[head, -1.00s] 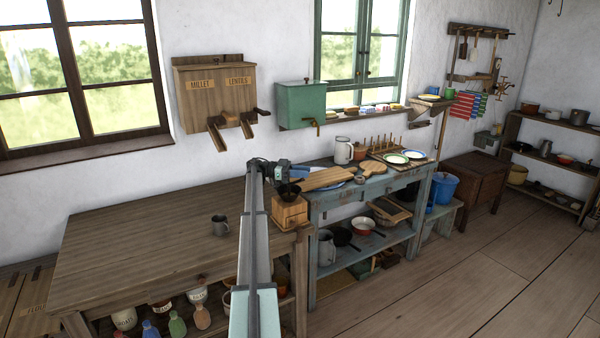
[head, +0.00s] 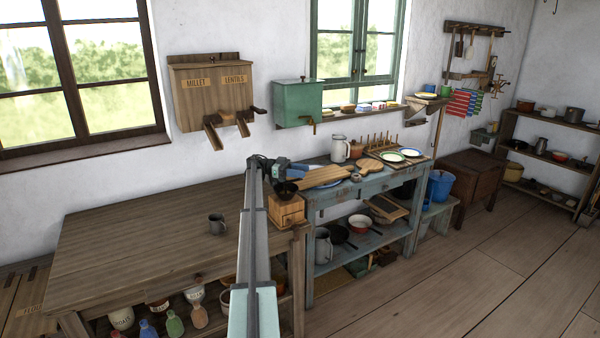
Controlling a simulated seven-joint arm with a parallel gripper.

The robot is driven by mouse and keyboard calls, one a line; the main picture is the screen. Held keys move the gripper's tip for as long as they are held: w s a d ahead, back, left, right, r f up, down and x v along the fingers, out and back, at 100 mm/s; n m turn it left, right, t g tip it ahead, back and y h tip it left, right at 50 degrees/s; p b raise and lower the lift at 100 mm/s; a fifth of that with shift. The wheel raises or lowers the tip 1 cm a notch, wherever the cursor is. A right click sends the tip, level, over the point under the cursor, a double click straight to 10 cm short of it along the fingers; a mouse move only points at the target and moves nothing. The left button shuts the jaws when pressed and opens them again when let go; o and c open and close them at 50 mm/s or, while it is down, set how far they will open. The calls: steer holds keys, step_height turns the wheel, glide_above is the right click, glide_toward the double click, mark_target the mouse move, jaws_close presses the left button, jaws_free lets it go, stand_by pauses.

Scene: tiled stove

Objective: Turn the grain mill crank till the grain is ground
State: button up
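The grain mill (head: 287,212) is a small wooden box with a drawer knob and a dark bowl-shaped hopper (head: 285,189) on top. It stands at the right end of the brown wooden table (head: 150,238). My arm reaches up the middle of the head view, and my gripper (head: 277,170) is at the mill's top, just behind and above the hopper. The fingers are small and dark here, and I cannot tell whether they are open or closed. The crank is not clearly visible; my gripper and arm cover that area. The grain inside the hopper cannot be seen.
A blue-grey workbench (head: 367,188) with boards, plates and a jug adjoins on the right. A millet and lentils dispenser (head: 213,92) and a green tank (head: 298,103) hang on the wall behind.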

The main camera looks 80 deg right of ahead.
steer(key=shift+o, duration=0.2)
step_height(320, 180, up, 10)
stand_by(0.6)
